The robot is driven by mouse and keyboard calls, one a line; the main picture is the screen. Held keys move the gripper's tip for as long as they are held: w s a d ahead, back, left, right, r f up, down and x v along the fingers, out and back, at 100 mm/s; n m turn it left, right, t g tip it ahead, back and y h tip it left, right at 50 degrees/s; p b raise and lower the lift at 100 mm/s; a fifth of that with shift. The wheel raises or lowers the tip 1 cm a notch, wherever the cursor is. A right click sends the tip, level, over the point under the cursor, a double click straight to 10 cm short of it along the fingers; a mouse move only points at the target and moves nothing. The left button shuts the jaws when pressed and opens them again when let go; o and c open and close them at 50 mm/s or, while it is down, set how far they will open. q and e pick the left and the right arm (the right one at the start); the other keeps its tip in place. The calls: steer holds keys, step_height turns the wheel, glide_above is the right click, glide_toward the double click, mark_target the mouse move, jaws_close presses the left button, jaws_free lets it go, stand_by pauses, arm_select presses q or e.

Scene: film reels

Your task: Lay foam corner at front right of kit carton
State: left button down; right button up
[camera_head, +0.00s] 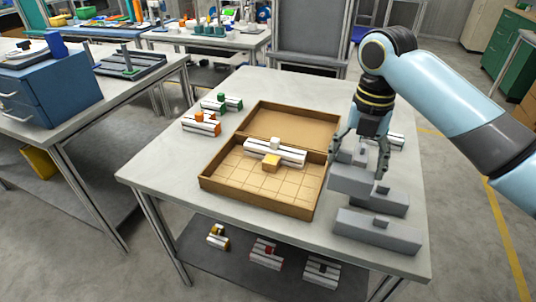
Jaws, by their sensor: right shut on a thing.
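My right gripper (362,156) comes in from the upper right and points down, shut on a grey foam corner (350,184), a block with a small knob on top. The held corner is just right of the kit carton, in front of other grey foam corners; whether it touches them I cannot tell. The open brown kit carton (258,204) has a gridded floor and lies mid-table. Inside it are a white striped piece (290,155) and a small tan block (271,163). The carton's front right area is bare. My left gripper is not in view.
Another grey foam corner (378,232) lies at the table's front right. Orange-topped (201,126) and green-topped (222,104) pieces stand left of the carton. A white piece (397,142) is behind my gripper. Several pieces lie on the lower shelf. The table's front left is clear.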

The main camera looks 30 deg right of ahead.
mark_target(339, 167)
steer(key=a, duration=0.2)
steer(key=w+a, duration=0.1)
steer(key=shift+a+f+p, duration=0.15)
steer(key=shift+f+p, duration=0.1)
steer(key=shift+p, duration=0.15)
steer(key=w+a+f, duration=0.1)
steer(key=w+f, duration=0.2)
steer(key=w+a+f, duration=0.1)
steer(key=w+f, duration=0.2)
steer(key=w+a+f, duration=0.2)
steer(key=w+f, duration=0.1)
steer(key=shift+b, duration=0.35)
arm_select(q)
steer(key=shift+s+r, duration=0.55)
arm_select(e)
steer(key=shift+f, duration=0.55)
steer(key=shift+f, duration=0.1)
steer(key=o, duration=1.1)
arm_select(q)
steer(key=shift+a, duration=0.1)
